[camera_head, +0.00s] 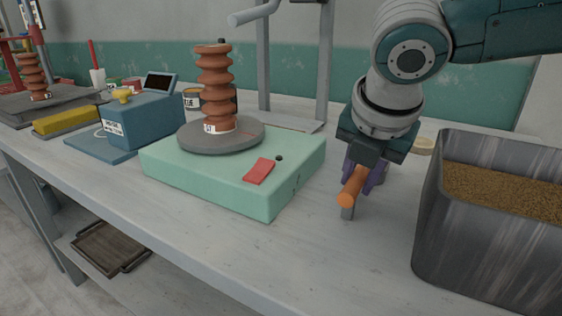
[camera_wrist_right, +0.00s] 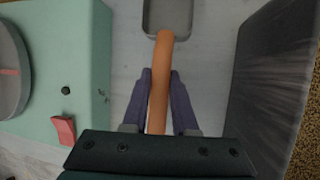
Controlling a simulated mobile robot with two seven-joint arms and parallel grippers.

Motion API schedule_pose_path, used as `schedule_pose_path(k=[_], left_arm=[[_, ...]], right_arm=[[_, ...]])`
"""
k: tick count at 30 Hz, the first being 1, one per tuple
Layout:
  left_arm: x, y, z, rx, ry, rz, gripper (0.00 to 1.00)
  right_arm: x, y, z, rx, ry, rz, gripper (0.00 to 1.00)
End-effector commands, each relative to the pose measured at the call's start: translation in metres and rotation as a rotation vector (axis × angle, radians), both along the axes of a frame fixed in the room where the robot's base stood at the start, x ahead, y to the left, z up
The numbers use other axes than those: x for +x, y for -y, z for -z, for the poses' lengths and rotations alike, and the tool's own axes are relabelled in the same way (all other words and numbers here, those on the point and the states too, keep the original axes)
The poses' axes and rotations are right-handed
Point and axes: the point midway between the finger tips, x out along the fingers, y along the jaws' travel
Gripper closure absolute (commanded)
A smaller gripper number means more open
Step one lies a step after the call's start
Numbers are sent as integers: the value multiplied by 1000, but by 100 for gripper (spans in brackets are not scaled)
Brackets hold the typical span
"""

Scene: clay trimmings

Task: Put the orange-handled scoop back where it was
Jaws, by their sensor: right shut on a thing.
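The scoop has an orange handle (camera_head: 352,187), which shows in the head view just left of the bin. My right gripper (camera_head: 362,178) points down over the bench and is shut on this handle. In the right wrist view the orange handle (camera_wrist_right: 160,85) runs between the purple fingers of my right gripper (camera_wrist_right: 160,75). The scoop's grey metal pan (camera_wrist_right: 167,32) shows at the top edge there, partly cut off. I cannot tell whether the scoop touches the bench. My left gripper is not in view.
A grey metal bin (camera_head: 480,230) of brown granules stands close on the right. A mint-green box (camera_head: 230,185) with a grey turntable (camera_head: 222,136) and stacked brown piece stands on the left. The bench (camera_head: 345,255) is clear in front. A blue box (camera_head: 143,120) stands farther left.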

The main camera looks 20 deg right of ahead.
Motion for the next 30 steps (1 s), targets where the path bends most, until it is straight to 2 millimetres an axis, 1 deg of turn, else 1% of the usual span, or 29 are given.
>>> schedule_pose_path(k=[7,8,15,24,26,29,30], left_arm=[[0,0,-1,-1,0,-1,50],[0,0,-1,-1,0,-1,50],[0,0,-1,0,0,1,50],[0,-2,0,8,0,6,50],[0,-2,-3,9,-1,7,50],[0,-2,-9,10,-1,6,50],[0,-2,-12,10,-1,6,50]], right_arm=[[0,0,1,1,-1,0,100],[0,0,1,1,-1,0,71],[0,0,0,1,-1,0,44],[0,0,-2,-1,1,0,44],[-2,-1,-8,0,-1,-1,44],[-8,-4,-24,2,0,-3,44],[-12,-6,-32,1,1,-2,44]])
